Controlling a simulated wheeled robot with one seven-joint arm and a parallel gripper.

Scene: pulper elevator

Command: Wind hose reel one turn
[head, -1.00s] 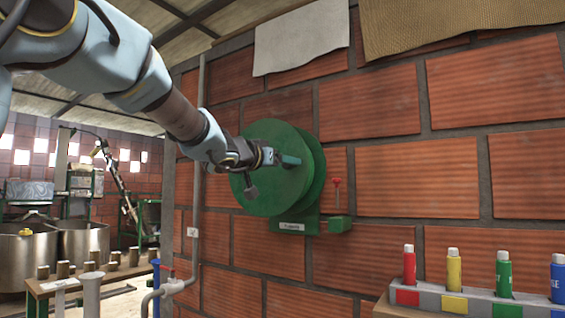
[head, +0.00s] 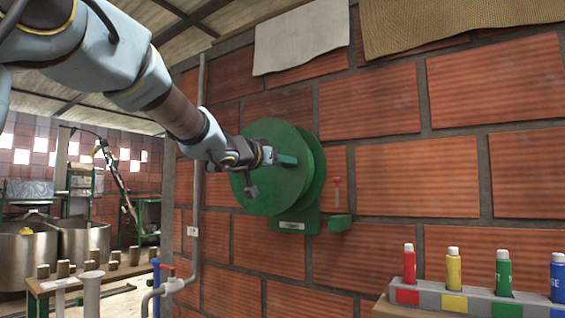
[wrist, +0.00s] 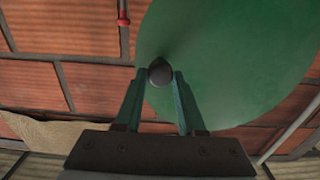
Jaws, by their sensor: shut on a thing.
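The green hose reel (head: 285,190) is mounted on the brick wall, its round disc facing my arm. It also fills the upper right of the wrist view (wrist: 235,60). My gripper (head: 284,160) is in front of the disc. In the wrist view, the fingers of my gripper (wrist: 160,78) are shut on a dark round knob (wrist: 160,71), the reel's crank handle, which stands out from the disc. The rest of the crank is hidden behind the knob and my gripper.
A red-handled lever (head: 337,190) stands right of the reel above a green block (head: 340,223). A grey pipe (head: 196,200) runs up the wall at left. A rack (head: 480,305) of coloured bottles is at lower right. A bench (head: 100,280) with several cups is at lower left.

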